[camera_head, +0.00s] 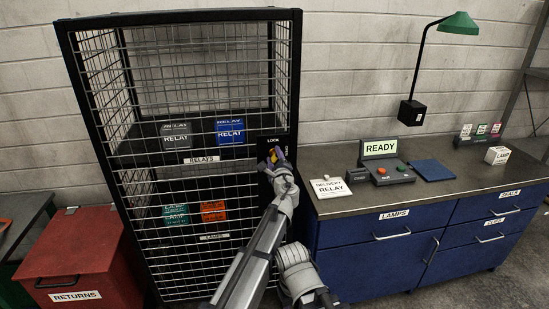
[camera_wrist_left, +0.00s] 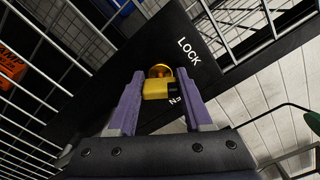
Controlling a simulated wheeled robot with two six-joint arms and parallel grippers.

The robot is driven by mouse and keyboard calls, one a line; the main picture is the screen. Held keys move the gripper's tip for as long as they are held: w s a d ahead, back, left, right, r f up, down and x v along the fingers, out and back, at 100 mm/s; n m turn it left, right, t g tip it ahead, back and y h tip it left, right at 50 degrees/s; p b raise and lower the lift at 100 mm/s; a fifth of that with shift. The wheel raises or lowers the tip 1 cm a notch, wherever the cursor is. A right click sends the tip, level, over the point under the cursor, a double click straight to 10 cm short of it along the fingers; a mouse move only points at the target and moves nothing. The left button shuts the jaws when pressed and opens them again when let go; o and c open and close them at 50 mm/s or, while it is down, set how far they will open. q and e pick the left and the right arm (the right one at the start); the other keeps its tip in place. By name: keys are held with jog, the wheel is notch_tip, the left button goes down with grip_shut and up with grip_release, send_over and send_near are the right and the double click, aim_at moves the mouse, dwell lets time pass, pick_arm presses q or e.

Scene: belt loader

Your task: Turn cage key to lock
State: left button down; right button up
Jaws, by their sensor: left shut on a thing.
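The black wire cage (camera_head: 205,100) stands at the left of the head view. Its dark lock plate (camera_head: 267,143) is on the right post and has LOCK printed on it. The plate (camera_wrist_left: 170,40) fills the middle of the left wrist view. My left gripper (camera_head: 273,158) is at this plate. In the left wrist view its purple fingers (camera_wrist_left: 160,92) are shut on the yellow cage key (camera_wrist_left: 156,89). A round brass part shows just behind the key. Lettering below the key is partly hidden by a finger. My right gripper is not in view.
Relay boxes (camera_head: 230,130) and lamp boxes (camera_head: 213,210) sit on the cage shelves. A red RETURNS bin (camera_head: 75,260) stands at the left. At the right, a blue counter (camera_head: 370,250) carries a READY console (camera_head: 380,149) and a DELIVERY RELAY card (camera_head: 331,187).

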pick_arm(q)
jog(key=n, duration=0.6)
jog(key=shift+f+n, duration=0.1)
jog(key=shift+n, duration=0.5)
jog(key=shift+c, duration=1.6)
grip_release()
jog(key=shift+s, duration=0.15)
